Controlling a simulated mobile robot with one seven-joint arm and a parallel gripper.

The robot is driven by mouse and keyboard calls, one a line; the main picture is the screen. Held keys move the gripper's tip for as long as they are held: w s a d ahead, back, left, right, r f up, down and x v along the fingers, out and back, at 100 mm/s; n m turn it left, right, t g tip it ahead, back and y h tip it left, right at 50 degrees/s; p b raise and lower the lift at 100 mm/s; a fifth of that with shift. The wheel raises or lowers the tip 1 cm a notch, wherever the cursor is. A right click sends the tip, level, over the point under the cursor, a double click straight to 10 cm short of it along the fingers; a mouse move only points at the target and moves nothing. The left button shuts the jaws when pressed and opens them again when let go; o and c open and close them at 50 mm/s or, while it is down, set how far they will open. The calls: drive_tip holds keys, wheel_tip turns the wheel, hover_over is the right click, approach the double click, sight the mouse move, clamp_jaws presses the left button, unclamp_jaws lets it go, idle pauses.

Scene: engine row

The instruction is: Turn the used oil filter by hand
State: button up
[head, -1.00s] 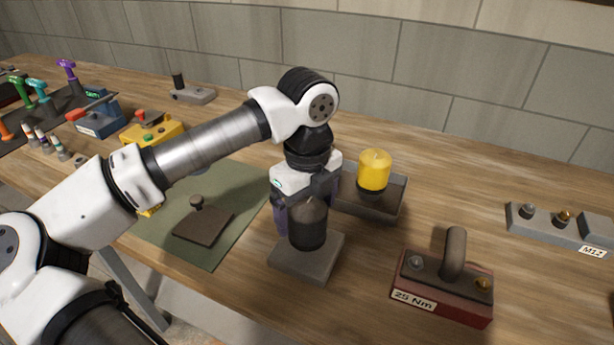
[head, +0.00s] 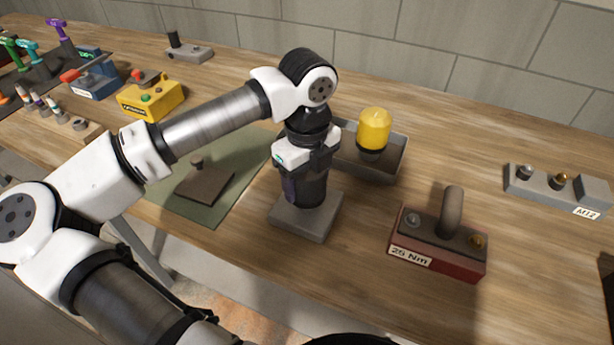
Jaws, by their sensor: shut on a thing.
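The used oil filter (head: 314,190) is a dark, upright cylinder on a square grey base block (head: 305,222). My gripper (head: 305,180) points straight down over it and is shut on its sides. The arm's wrist and the gripper body hide the filter's top and much of its far side. A yellow filter-like cylinder with a black lower part (head: 374,130) stands upright in a grey tray (head: 393,165) behind and to the right.
A red block marked 25 Nm with an upright handle (head: 438,245) stands at the right front. A grey M12 holder (head: 560,190) is farther right. A green mat with a brown plate (head: 205,188) lies left. Bare wood separates them.

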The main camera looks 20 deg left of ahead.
drive_tip(key=shift+c, duration=0.9)
drive_tip(key=shift+f+n+b, duration=0.2)
drive_tip(key=shift+n+b, duration=0.6)
drive_tip(key=shift+b, duration=0.2)
drive_tip(key=shift+r+n+b, duration=0.1)
drive_tip(key=shift+n+b, duration=0.45)
drive_tip(key=shift+n, duration=0.25)
drive_tip(key=shift+r, duration=0.15)
drive_tip(key=shift+f+n+b, duration=0.25)
drive_tip(key=shift+n+b, duration=0.65)
drive_tip(key=shift+b, duration=0.05)
drive_tip(key=shift+r+n+b, duration=0.15)
drive_tip(key=shift+n+b, duration=0.4)
drive_tip(key=shift+n, duration=0.25)
drive_tip(key=shift+r, duration=0.15)
